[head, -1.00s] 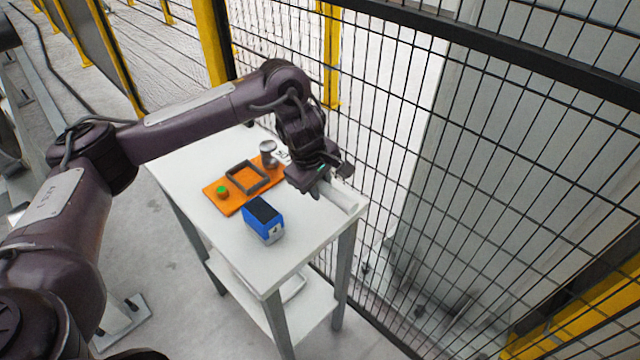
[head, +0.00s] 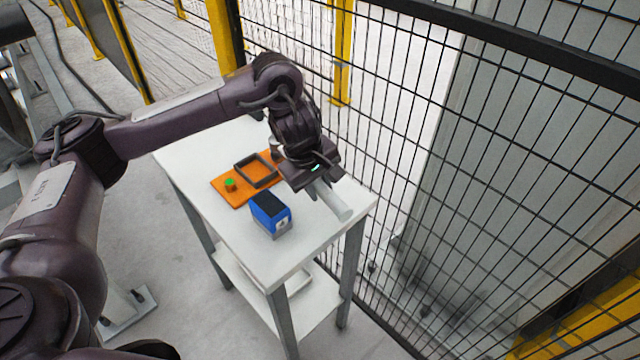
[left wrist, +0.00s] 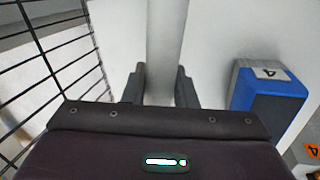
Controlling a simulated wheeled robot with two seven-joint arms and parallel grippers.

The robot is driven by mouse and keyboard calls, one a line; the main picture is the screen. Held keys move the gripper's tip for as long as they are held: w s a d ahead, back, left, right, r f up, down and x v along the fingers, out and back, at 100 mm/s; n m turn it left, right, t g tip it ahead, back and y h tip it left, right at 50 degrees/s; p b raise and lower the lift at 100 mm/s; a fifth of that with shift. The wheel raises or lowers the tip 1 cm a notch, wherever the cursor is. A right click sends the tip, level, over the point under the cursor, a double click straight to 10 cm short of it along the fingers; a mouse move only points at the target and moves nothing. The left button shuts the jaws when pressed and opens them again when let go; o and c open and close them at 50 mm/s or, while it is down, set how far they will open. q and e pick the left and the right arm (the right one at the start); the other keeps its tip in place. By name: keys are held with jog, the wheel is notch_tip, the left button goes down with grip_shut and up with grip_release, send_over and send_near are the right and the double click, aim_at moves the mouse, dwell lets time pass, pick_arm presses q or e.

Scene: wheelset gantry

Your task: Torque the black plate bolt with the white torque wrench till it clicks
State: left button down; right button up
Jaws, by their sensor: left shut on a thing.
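My left gripper (head: 318,192) is over the right end of the white table. It is shut on the white torque wrench (head: 336,203), a pale bar whose end sticks out toward the table's right corner. In the left wrist view, the wrench (left wrist: 164,45) runs between the two fingers of the left gripper (left wrist: 161,88). The wrench's other end is hidden by the gripper. I cannot make out the black plate bolt in either view. My right gripper is not in view.
An orange board (head: 236,201) with a dark square frame (head: 243,169) and green knob (head: 230,184) lies on the white table (head: 225,229). A blue box (head: 271,216) stands near the gripper. A black mesh fence (head: 400,150) rises close behind the table.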

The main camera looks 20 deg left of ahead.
pick_arm(q)
jog(key=shift+w+d+r, duration=0.1)
jog(key=shift+w+r, duration=0.05)
jog(key=shift+w+d, duration=0.1)
jog(key=shift+w, duration=0.1)
jog(key=shift+r+p, duration=2.45)
jog(key=shift+p, duration=0.1)
notch_tip(320, 180, up, 5)
jog(key=p, duration=0.4)
jog(key=shift+p, duration=0.35)
